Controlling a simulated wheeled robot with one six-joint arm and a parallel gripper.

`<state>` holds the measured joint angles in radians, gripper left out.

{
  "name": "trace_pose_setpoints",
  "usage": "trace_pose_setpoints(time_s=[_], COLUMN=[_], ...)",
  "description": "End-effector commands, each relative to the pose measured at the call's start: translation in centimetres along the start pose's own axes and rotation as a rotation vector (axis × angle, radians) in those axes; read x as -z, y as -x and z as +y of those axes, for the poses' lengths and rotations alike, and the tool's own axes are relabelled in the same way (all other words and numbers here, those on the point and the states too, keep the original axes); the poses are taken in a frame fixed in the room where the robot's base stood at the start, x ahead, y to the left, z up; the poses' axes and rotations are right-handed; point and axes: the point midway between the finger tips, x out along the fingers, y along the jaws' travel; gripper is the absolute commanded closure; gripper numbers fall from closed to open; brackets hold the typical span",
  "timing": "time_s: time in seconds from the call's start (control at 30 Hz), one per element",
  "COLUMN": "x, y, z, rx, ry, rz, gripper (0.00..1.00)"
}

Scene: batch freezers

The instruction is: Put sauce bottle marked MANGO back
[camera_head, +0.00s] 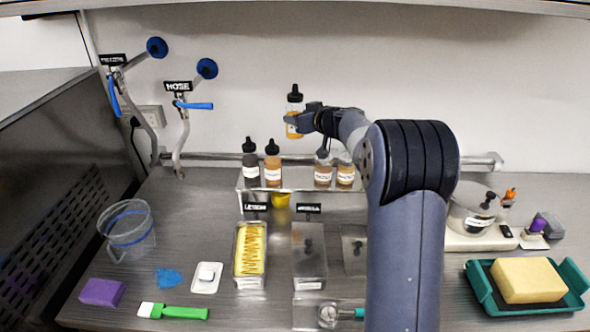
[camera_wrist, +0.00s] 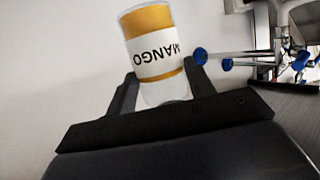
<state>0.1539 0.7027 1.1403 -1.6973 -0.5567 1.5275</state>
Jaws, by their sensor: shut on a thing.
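The MANGO sauce bottle (camera_head: 294,112) has a black cap and an orange body, and is held upright above the bottle rack. My gripper (camera_head: 297,120) is shut around it, coming from the right. In the wrist view the bottle (camera_wrist: 151,45) shows its white MANGO label between the two fingers of my gripper (camera_wrist: 158,82). The rack (camera_head: 291,206) stands below, with a dark bottle (camera_head: 250,164) and a brown bottle (camera_head: 272,165) at left, and two more bottles (camera_head: 323,172) (camera_head: 345,174) at right. A space shows between the two pairs. My arm hides part of the right side.
A yellow-filled pan (camera_head: 250,250) and a steel pan (camera_head: 309,256) stand in front of the rack. Taps with blue handles (camera_head: 193,105) are at left, beside a clear jug (camera_head: 129,235). A teal tray (camera_head: 478,283) with a yellow sponge (camera_head: 528,280) lies at right.

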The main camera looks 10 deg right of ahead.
Motion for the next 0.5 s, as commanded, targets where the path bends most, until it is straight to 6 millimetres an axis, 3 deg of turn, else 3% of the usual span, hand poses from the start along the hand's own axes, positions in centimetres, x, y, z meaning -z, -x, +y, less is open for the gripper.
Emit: trace_pose_setpoints(time_s=[0.3,0.5], x=[-8.2,-11.4], y=[-2.5,-3.5], z=[0.0,0.0], rx=[0.0,0.0], ry=[-0.005,-0.002], rz=[-0.005,-0.002], gripper=[0.77,0.77])
